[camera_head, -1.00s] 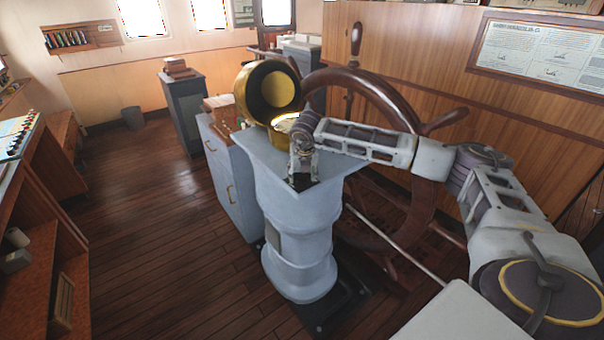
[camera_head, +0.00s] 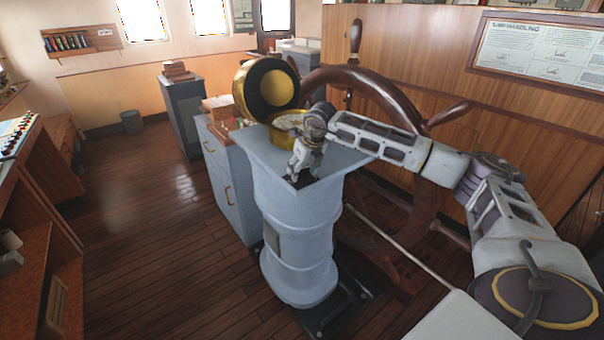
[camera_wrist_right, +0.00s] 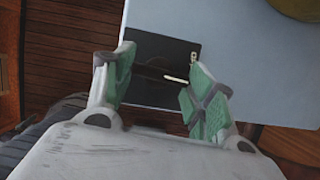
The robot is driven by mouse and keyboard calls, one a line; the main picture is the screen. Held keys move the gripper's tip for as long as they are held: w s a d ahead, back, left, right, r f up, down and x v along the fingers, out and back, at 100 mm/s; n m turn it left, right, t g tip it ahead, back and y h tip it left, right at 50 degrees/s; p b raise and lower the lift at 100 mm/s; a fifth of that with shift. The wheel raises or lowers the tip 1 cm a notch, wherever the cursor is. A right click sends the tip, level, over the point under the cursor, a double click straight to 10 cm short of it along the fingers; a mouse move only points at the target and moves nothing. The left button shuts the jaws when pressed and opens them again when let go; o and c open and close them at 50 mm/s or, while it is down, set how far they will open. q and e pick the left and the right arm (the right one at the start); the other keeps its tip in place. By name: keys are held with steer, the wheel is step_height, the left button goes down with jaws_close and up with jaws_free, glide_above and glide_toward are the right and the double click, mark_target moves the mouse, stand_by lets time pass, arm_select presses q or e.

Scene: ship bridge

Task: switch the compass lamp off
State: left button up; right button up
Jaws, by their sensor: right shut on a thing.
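The brass compass (camera_head: 290,118) sits on top of the pale blue-grey binnacle (camera_head: 295,210), with its round brass hood (camera_head: 266,88) tipped up behind it. The compass face looks pale yellow, without a bright glow. A black switch plate (camera_wrist_right: 150,60) lies at the edge of the binnacle top, with a thin pale lever (camera_wrist_right: 175,80) against the right-hand finger. My right gripper (camera_head: 300,172) points down at this plate at the near corner, shut on the switch; its green-padded fingers (camera_wrist_right: 162,70) stand either side of the plate. My left gripper is not in view.
The wooden steering wheel (camera_head: 410,100) stands close behind my right arm. A blue-grey cabinet (camera_head: 228,180) adjoins the binnacle on the left. The wooden floor (camera_head: 150,240) at left is clear, up to a wooden console (camera_head: 40,240).

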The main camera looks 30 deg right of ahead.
steer(key=shift+d+f+n, duration=0.1)
steer(key=shift+n, duration=0.5)
steer(key=shift+n+y+b, duration=0.5)
steer(key=shift+n+y, duration=0.1)
steer(key=shift+n, duration=0.3)
steer(key=shift+d+n, duration=0.1)
steer(key=shift+n, duration=0.5)
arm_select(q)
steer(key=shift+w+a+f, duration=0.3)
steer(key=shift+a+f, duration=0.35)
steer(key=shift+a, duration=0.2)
arm_select(e)
steer(key=shift+w+n+g+y, duration=0.1)
steer(key=shift+n+g+y, duration=0.2)
steer(key=shift+n+y, duration=0.55)
steer(key=shift+d+n, duration=0.1)
steer(key=shift+n, duration=0.45)
steer(key=o, duration=1)
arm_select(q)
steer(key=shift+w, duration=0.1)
